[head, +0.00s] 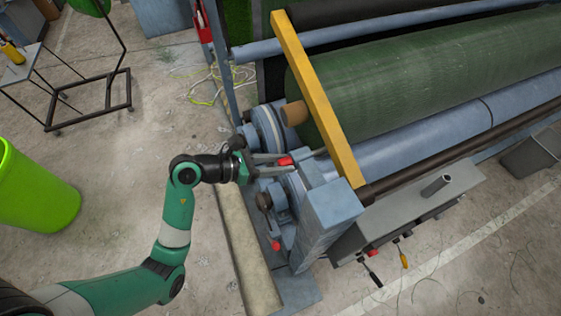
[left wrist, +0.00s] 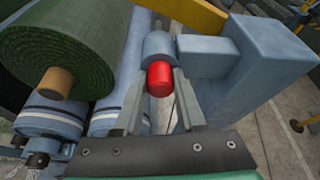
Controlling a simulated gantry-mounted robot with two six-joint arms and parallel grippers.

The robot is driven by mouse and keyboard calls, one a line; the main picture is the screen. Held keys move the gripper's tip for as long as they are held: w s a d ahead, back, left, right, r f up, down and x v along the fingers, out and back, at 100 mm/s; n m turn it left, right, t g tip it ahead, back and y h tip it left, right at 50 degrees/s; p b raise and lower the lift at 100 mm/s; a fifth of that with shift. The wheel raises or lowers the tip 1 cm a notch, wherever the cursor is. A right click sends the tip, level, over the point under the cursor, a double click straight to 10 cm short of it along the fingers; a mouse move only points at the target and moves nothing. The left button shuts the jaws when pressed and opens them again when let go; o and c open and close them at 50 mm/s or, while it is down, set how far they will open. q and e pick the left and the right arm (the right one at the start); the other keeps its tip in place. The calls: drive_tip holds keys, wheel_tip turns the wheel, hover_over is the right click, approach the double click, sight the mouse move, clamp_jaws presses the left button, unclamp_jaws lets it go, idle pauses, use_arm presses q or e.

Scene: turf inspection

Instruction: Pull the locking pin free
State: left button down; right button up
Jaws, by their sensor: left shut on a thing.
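The locking pin shows as a red cylindrical head (head: 285,161) at the left end of the blue machine frame. In the left wrist view the red head (left wrist: 160,79) sits between the two grey fingers, in front of a blue round housing (left wrist: 158,46). My left gripper (head: 272,160) reaches in from the left and is shut on this red head. The pin's shaft is hidden, so I cannot tell how deep it sits. My right gripper is not in view.
A yellow bar (head: 315,95) slants over the green turf roll (head: 430,75). A blue end post (head: 328,215) stands right of the gripper. A second red knob (head: 276,246) sits lower down. A beam (head: 250,255) lies on the floor. Floor at left is mostly clear beside a green bin (head: 35,190).

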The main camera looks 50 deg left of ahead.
use_arm(q)
drive_tip(key=shift+s, duration=0.1)
drive_tip(key=s+a+p, duration=0.3)
drive_tip(key=s+a, duration=0.1)
drive_tip(key=s, duration=0.8)
drive_tip(key=shift+s+a, duration=0.15)
idle(2.6)
drive_tip(key=shift+s+a, duration=0.3)
drive_tip(key=shift+s, duration=0.5)
drive_tip(key=shift+s+a, duration=0.25)
drive_tip(key=shift+s, duration=0.55)
drive_tip(key=shift+s+a, duration=0.3)
drive_tip(key=shift+s, duration=0.5)
